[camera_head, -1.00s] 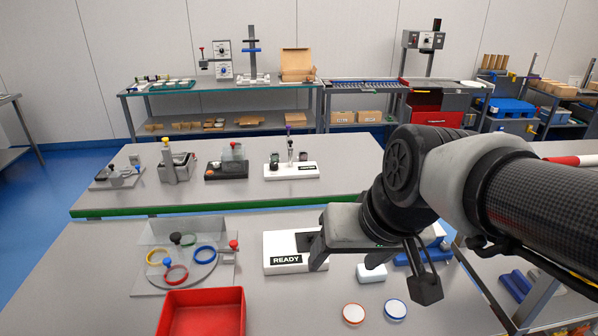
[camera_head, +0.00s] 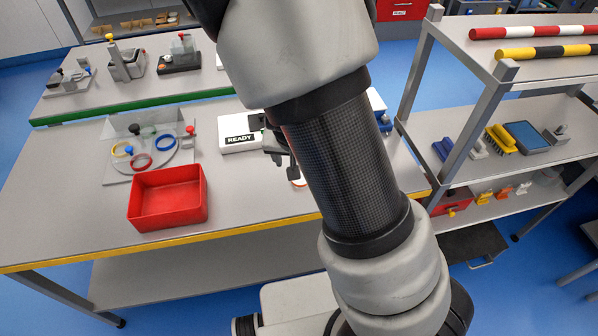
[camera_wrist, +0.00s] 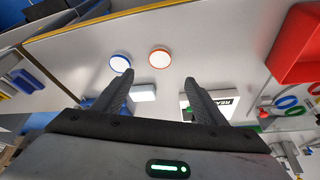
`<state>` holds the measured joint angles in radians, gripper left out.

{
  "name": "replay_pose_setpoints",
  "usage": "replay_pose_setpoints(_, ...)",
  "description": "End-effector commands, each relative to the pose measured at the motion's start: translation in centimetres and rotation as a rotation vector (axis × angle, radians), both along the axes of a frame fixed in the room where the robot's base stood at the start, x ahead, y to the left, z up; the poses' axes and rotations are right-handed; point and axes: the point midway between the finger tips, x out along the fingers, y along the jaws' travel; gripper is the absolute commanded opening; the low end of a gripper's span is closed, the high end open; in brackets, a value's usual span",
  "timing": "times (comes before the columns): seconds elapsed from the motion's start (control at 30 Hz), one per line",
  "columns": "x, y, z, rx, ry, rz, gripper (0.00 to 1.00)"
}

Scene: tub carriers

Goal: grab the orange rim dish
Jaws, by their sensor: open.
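The orange rim dish (camera_wrist: 160,58) is a small round white dish with an orange edge, lying on the table. In the wrist view it lies beyond the fingertips, near the middle line between them. In the head view only a sliver of the orange rim dish (camera_head: 300,183) shows beside my arm. A similar blue rim dish (camera_wrist: 120,63) lies close to it, left in the wrist view; my arm hides it in the head view. My gripper (camera_wrist: 158,80) is open with nothing between its fingers. In the head view my gripper (camera_head: 279,158) is above the table, partly hidden by my arm.
A white READY block (camera_head: 240,132) and a red tub (camera_head: 168,197) stand left of the dishes. A ring fixture (camera_head: 150,150) is behind the tub. A small white block (camera_wrist: 143,92) shows between the fingers' sides. A shelf rack (camera_head: 440,110) stands at the right.

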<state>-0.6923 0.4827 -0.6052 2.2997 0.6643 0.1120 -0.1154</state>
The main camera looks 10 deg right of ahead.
Motion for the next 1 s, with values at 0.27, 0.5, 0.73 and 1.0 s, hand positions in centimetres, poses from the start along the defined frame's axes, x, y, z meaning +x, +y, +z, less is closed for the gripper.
replay_pose_setpoints(0.27,2.2,-1.0,-6.3,0.001,0.002,-0.004,0.66)
replay_pose_setpoints(0.5,3.3,-1.2,-8.5,0.002,0.0,-0.001,0.66)
replay_pose_setpoints(0.73,4.2,-1.6,-10.8,0.002,0.004,-0.002,0.66)
replay_pose_setpoints(1.0,5.4,-1.9,-13.3,0.003,0.001,0.0,0.66)
